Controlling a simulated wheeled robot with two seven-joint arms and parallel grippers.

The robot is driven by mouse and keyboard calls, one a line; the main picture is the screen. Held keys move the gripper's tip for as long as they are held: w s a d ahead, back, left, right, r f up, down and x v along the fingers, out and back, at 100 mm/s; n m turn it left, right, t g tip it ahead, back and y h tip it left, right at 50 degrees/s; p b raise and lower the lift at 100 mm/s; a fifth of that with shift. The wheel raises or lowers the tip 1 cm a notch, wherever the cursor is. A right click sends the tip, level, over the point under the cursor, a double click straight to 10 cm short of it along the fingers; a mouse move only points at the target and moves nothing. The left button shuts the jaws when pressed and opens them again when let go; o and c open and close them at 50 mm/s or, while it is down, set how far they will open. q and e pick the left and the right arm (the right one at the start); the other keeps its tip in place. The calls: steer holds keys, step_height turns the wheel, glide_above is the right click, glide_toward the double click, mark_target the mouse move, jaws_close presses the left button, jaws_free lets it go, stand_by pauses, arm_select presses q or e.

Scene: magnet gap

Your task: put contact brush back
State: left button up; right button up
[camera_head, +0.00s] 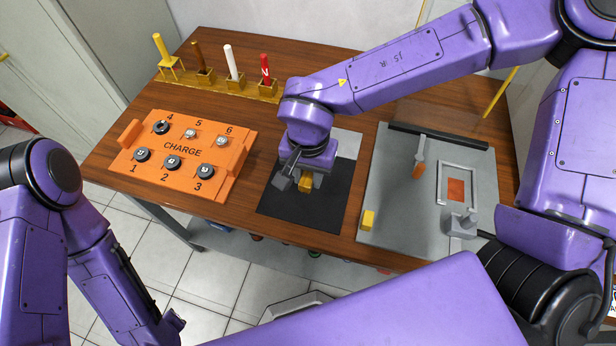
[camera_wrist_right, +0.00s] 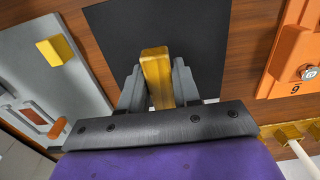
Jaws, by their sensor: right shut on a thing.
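My right gripper (camera_head: 296,183) is over the black mat (camera_head: 280,211) in the middle of the table, pointing down. It is shut on a yellow bar (camera_head: 305,184), which I cannot name for certain as the contact brush. In the right wrist view the bar (camera_wrist_right: 157,75) stands between the two grey fingers (camera_wrist_right: 157,90), with the black mat (camera_wrist_right: 190,30) behind it. I cannot tell whether the bar touches the mat. My left arm shows at the lower left of the head view, but its fingers do not show.
An orange CHARGE box (camera_head: 183,150) with numbered round posts stands at left. Behind it, a yellow rack (camera_head: 262,90) holds several coloured sticks. At right, a grey board (camera_head: 400,190) carries a yellow block (camera_head: 368,220), an orange-handled lever (camera_head: 419,165) and a framed orange square (camera_head: 455,190).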

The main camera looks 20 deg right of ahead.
mark_target(308, 181)
steer(key=shift+w+d+f, duration=0.15)
steer(key=shift+w+f, duration=0.45)
steer(key=shift+f, duration=0.15)
steer(key=f, duration=0.3)
steer(key=shift+w+f, duration=0.25)
steer(key=shift+f, duration=0.05)
steer(key=shift+s+f, duration=0.1)
steer(key=shift+f, duration=0.05)
steer(key=o, duration=1)
step_height(308, 181, up, 12)
steer(key=shift+r+p, duration=0.2)
steer(key=shift+p, duration=0.25)
